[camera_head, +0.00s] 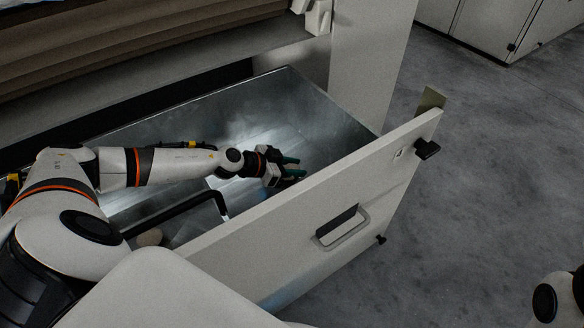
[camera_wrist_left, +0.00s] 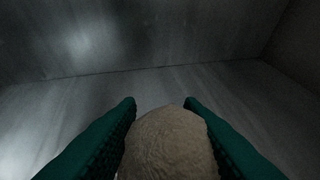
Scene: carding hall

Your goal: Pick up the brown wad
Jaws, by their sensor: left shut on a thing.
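My left gripper (camera_head: 294,168) reaches into the open metal drawer in the head view, near the inner side of its front panel. In the left wrist view the two green fingers of my left gripper (camera_wrist_left: 160,104) are on either side of a brown, rough, rounded wad (camera_wrist_left: 172,146), shut on it. The wad's lower part is cut off by the picture edge. I cannot make out this wad in the head view. My right gripper is not in view.
The grey metal drawer (camera_head: 325,120) has a tall white front panel (camera_head: 330,215) with a handle. A black bent bar (camera_head: 212,196) and a pale tan lump (camera_head: 150,238) show at the drawer's near left. Open floor (camera_head: 480,170) lies to the right.

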